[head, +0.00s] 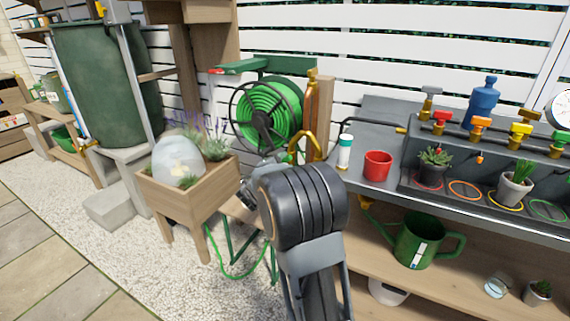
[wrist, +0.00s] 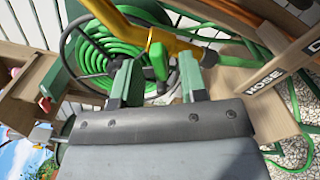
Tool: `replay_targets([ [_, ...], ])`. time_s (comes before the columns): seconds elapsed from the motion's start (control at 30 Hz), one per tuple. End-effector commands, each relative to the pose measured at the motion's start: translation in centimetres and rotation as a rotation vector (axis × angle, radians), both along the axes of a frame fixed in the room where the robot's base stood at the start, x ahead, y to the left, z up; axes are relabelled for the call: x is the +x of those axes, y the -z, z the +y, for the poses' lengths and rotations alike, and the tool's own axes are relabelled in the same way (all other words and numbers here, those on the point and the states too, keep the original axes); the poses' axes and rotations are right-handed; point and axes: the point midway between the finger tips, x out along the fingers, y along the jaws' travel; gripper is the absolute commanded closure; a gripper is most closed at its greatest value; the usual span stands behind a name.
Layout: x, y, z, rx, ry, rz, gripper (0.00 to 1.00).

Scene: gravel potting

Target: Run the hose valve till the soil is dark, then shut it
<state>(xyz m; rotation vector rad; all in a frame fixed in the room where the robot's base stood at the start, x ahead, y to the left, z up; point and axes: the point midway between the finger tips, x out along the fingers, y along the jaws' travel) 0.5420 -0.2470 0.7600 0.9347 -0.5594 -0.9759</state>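The hose valve is a brass tap on a wooden post beside the hose reel; its curved brass pipe (head: 303,142) shows in the head view. In the wrist view its brass body (wrist: 178,45) crosses the top, with a green lever (wrist: 158,60) hanging from it. My gripper (wrist: 157,66) is open, its two green-and-grey fingers either side of the lever with gaps visible. In the head view my arm hides most of the gripper. The wooden planter (head: 203,192) stands left, holding plants and a clear dome (head: 178,160). Its soil colour cannot be told.
The green hose reel (head: 266,112) is behind the tap. Its hose (head: 238,272) hangs to the gravel. The post (wrist: 262,72) carries a HOSE label. Right is a bench with a red cup (head: 377,164), a white bottle (head: 344,152) and small plants; a green watering can (head: 416,240) sits below.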

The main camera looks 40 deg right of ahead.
Motion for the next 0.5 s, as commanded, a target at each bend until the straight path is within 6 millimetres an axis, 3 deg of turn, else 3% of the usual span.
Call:
replay_targets([
  [0.5,0.56,-0.02,-1.07,0.0,-0.001,0.0,0.61],
])
